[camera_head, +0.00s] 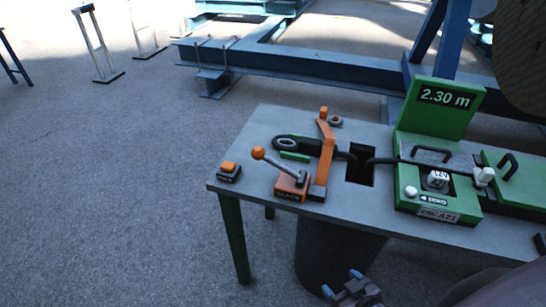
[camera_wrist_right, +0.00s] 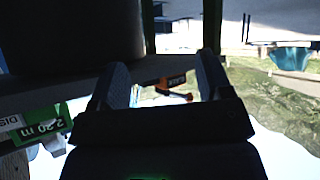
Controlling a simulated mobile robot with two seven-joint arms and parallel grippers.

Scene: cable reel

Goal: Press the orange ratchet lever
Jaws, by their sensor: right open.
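Two orange levers show on the grey bench in the head view, and I cannot tell for sure which one is the ratchet lever. One is a grey rod with an orange ball knob (camera_head: 258,153), leaning left from an orange labelled block (camera_head: 291,186). The other is a long orange arm (camera_head: 327,152) just right of it. My right gripper (camera_head: 341,282) is open and empty, low in front of the bench and apart from both. In the wrist view, the orange block (camera_wrist_right: 174,80) and a knobbed rod show between the open fingers (camera_wrist_right: 163,85). My left gripper is out of view.
An orange button box (camera_head: 229,170) sits at the bench's left end. A dark bin (camera_head: 325,252) stands under the bench.

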